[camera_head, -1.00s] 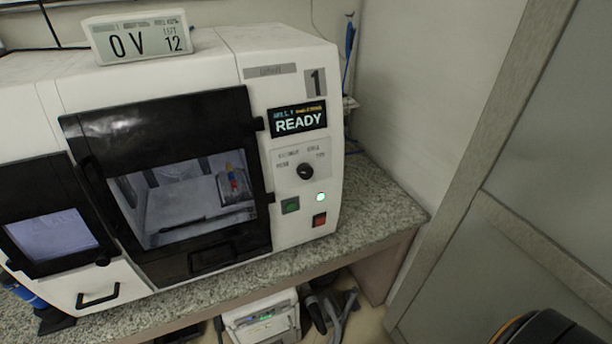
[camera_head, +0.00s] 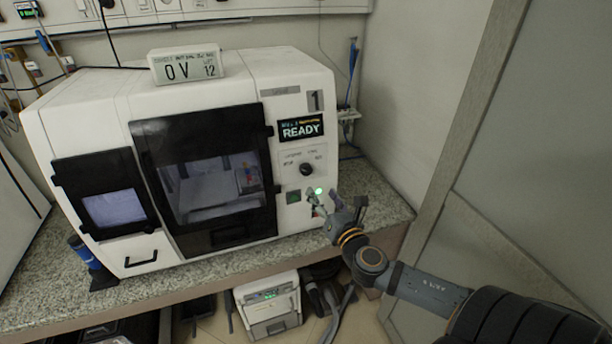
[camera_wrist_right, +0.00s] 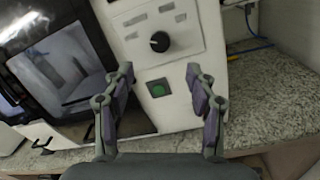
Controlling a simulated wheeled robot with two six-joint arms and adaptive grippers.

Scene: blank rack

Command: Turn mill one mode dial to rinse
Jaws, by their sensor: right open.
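Mill one (camera_head: 235,95) is a white machine with a "1" label and a lit display (camera_head: 301,128) reading READY. Its mode dial (camera_head: 306,169) is a round black knob below the display, with small labels above it too blurred to read. In the right wrist view the dial (camera_wrist_right: 160,42) shows a light mark toward its left side. My right gripper (camera_head: 336,203) is open and empty, below and in front of the dial, apart from it. In the wrist view its fingers (camera_wrist_right: 160,72) stand either side of the green button, with the dial above and between them. My left gripper is out of view.
A dark-windowed door (camera_head: 215,229) is left of the panel. A granite counter (camera_head: 378,196) lies under the machine, and a grey wall (camera_head: 412,95) stands to the right.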

